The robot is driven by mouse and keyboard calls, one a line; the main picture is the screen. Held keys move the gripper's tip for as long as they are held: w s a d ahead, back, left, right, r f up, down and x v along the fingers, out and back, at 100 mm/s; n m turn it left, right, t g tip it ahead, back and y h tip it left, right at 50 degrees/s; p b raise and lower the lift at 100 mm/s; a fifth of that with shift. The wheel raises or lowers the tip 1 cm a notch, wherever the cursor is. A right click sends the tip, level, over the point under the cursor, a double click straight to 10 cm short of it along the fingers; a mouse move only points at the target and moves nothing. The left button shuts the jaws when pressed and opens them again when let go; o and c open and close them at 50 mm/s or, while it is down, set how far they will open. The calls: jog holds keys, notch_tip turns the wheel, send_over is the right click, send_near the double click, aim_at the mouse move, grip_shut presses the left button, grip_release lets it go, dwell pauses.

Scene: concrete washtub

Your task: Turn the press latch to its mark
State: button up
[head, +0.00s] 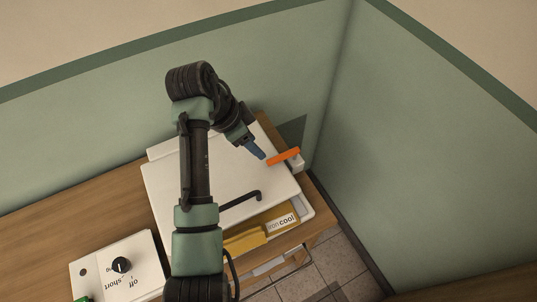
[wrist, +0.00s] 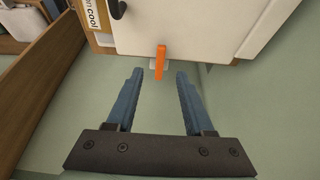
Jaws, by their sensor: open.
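The press latch is an orange lever (head: 284,156) at the right edge of the white press (head: 165,186), by a small white block. In the wrist view the latch (wrist: 160,62) stands upright in the picture, centred between the fingertips and near their level. My gripper (head: 256,149) has blue fingers and is just left of the latch in the head view. In the wrist view my gripper (wrist: 160,73) is open, with nothing gripped. I cannot tell whether a finger touches the latch. I cannot make out the mark.
A black handle (head: 241,200) lies on the press top. A yellow label (head: 246,242) reading "iron cool" is at its front. A white control box (head: 110,268) with a black knob stands at lower left. Green walls (head: 425,150) close in behind and to the right.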

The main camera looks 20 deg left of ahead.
aim_at(271, 160)
jog(key=x, duration=1)
jog(key=shift+w, duration=0.15)
grip_shut()
dwell(1.0)
